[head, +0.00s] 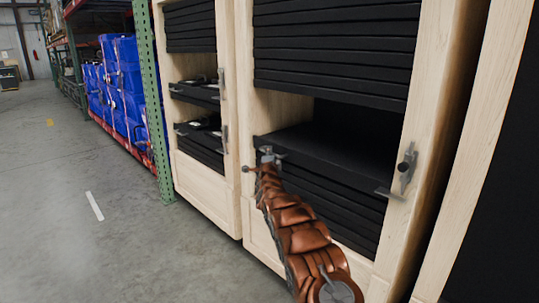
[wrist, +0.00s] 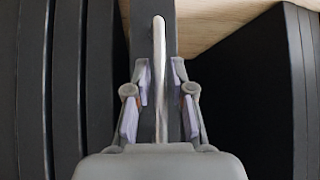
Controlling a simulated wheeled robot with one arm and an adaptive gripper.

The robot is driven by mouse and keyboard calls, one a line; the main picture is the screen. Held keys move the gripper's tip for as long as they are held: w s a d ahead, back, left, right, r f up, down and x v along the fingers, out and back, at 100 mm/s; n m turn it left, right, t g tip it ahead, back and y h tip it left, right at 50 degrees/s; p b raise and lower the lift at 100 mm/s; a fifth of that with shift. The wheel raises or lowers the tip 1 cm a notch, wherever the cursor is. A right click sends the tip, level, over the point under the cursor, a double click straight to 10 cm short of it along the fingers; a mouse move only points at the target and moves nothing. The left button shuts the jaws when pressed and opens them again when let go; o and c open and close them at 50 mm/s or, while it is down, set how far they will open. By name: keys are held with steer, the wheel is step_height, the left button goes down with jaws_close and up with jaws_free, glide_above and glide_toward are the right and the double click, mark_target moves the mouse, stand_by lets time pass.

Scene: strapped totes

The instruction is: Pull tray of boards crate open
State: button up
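The boards crate is a light wood cabinet (head: 430,150) in the head view, filled with black trays. One black tray (head: 325,155) lies below a dark gap, with more trays stacked under it. My gripper (head: 267,152) is at the left part of that tray's front. In the wrist view, my gripper (wrist: 161,88) has its fingers apart, on either side of a slim silver handle (wrist: 160,40) in front of a dark tray front (wrist: 180,18). Narrow gaps seem to show between pads and handle; contact is not clear. My arm hides part of the lower trays.
A metal latch (head: 407,165) is on the right post. A second wood cabinet (head: 205,195) with black trays stands to the left. Beyond it, blue totes (head: 120,75) sit on a rack with a green post (head: 149,90). The grey floor (head: 110,235) at left is clear.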

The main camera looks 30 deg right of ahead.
jaws_close()
stand_by(0.4)
